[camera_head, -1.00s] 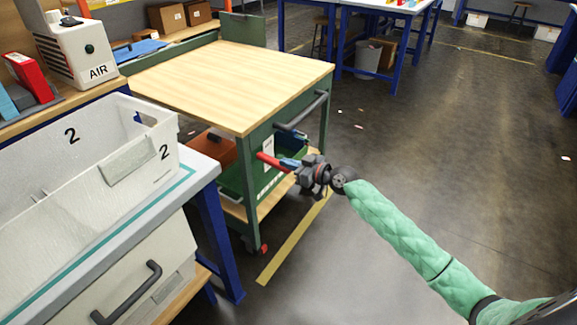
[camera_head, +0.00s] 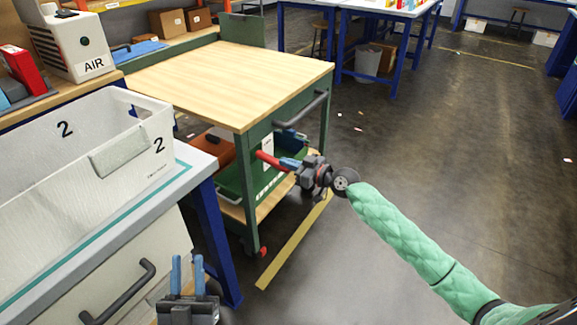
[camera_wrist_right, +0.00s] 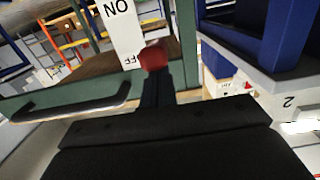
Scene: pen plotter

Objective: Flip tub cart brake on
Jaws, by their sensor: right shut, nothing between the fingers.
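The tub cart (camera_head: 238,125) has a wooden top and a green frame. Its red brake lever (camera_head: 268,158) sticks out from the front side. In the right wrist view the lever's red end (camera_wrist_right: 153,56) is just beyond my fingertips, beside the "OFF" lettering of a white plate (camera_wrist_right: 120,27) that also reads "ON". My right gripper (camera_head: 289,163) is shut and empty, with its blue fingertips close to the lever; I cannot tell whether they touch it. My left gripper (camera_head: 187,264) is open and empty, low in the head view, in front of the left bench.
A white tub marked 2 (camera_head: 80,150) stands on the left bench (camera_head: 192,170). A green bin (camera_head: 232,180) sits on the cart's lower shelf.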

